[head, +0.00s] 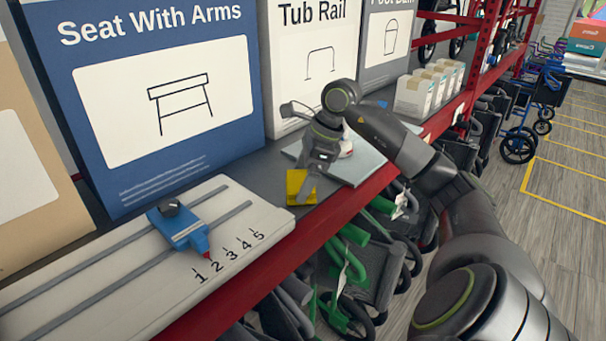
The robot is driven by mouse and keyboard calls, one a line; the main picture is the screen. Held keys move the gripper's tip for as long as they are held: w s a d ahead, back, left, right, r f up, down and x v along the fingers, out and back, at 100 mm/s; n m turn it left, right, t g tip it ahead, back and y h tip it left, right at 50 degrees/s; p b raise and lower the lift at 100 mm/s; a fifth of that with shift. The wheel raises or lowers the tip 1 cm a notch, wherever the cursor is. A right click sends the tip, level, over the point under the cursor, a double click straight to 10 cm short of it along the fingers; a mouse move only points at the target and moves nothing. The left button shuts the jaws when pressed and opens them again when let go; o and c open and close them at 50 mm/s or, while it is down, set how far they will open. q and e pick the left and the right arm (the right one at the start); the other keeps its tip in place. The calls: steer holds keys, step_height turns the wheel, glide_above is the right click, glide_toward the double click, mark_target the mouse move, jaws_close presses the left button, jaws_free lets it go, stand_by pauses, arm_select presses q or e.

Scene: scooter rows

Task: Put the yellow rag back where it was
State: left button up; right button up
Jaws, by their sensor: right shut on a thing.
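The yellow rag (294,186) is at the front part of the grey shelf, between the white numbered board and a pale flat plate. My right gripper (304,187) points down and is shut on the rag, partly covering its right side. I cannot tell whether the rag touches the shelf or hangs just above it. My left gripper is not in view.
The white board (110,270) carries a blue slider (180,228) near the numbers 1 and 2. The pale plate (352,171) lies behind my gripper, with a partly hidden white and red thing on it. Tall boxes (160,180) line the back; small cartons (415,95) stand right. The red shelf edge (330,212) is close.

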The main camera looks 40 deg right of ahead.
steer(key=shift+f, duration=0.15)
steer(key=o, duration=0.6)
steer(key=b+v, duration=0.1)
steer(key=v, duration=1.1)
steer(key=shift+b, duration=0.3)
